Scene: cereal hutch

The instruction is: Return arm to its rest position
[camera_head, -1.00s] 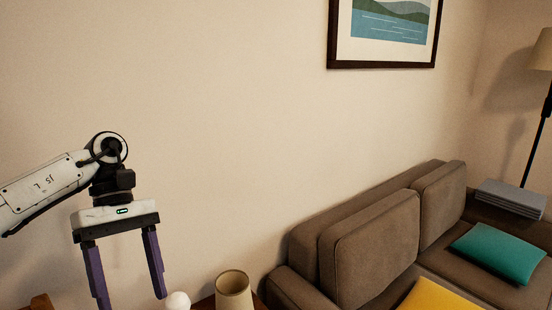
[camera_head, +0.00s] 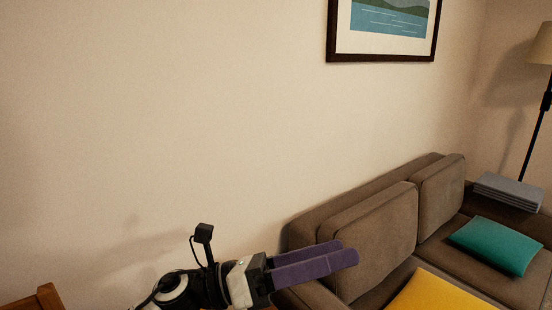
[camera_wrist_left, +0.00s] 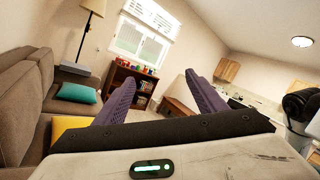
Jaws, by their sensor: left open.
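My left gripper (camera_head: 350,252) is low in the head view, with its purple fingers pointing right. The fingers overlap the near end of the sofa in that picture. In the left wrist view the two fingers (camera_wrist_left: 160,84) stand wide apart with nothing between them. The gripper is open and empty. My right gripper does not show in the head view.
A brown sofa (camera_head: 368,243) with a teal cushion (camera_head: 495,246) and a yellow cushion (camera_head: 435,292) stands at right. A floor lamp (camera_head: 540,110) is behind it. A wooden piece (camera_head: 38,300) shows at bottom left. The wrist view shows a bookshelf (camera_wrist_left: 122,75) and window.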

